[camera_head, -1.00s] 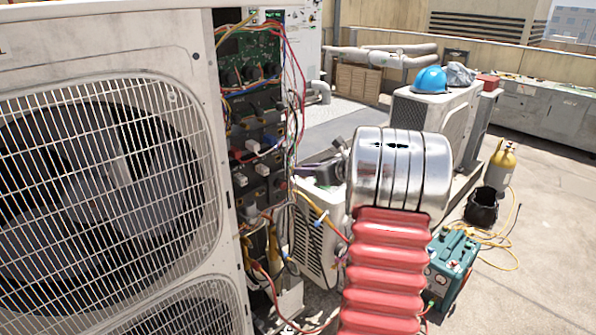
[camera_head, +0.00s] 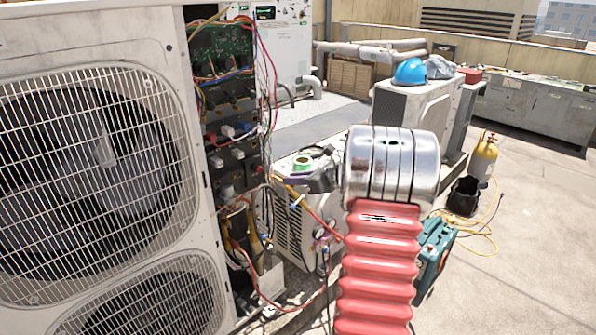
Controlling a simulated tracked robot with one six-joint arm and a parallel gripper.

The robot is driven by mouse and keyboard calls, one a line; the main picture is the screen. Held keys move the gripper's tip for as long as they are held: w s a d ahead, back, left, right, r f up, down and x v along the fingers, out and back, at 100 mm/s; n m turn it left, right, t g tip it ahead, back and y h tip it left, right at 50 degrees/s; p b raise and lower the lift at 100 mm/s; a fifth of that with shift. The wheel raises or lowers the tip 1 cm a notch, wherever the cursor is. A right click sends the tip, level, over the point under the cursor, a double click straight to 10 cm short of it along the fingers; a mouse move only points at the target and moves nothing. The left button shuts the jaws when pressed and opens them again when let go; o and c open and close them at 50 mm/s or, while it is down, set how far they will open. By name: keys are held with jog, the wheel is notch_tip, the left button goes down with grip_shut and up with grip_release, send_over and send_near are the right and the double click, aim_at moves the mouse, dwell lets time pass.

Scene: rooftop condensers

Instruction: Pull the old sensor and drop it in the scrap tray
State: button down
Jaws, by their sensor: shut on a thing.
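My gripper (camera_head: 322,179) is dark, mostly hidden behind the chrome wrist and red bellows of my arm. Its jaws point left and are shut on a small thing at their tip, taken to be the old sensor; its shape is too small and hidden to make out. It is right of the open electrical bay (camera_head: 236,130) of the large condenser, with a gap between. Orange and yellow wires show just left of the jaws; I cannot tell whether they join the held thing. I cannot make out a scrap tray for certain.
The large condenser (camera_head: 95,160) fills the left. A smaller white unit (camera_head: 290,222) with a green roll (camera_head: 302,164) on top stands behind my gripper. A teal machine (camera_head: 433,255), black bucket (camera_head: 463,196) and yellow cylinder (camera_head: 484,158) stand right. Loose wires hang in front of the bay.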

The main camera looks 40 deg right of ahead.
jog(key=s+a+f+n+g+y, duration=0.1)
jog(key=a+f+n+y, duration=0.2)
jog(key=a+f, duration=0.5)
jog(key=s+a+f+n+g+y, duration=0.2)
jog(key=a+f, duration=0.6)
jog(key=a, duration=1.2)
jog(key=s+a+f+n+g+y, duration=0.2)
jog(key=a+f, duration=0.7)
jog(key=a, duration=0.5)
jog(key=shift+n+y, duration=0.9)
jog(key=shift+n, duration=0.1)
jog(key=shift+a+f, duration=0.1)
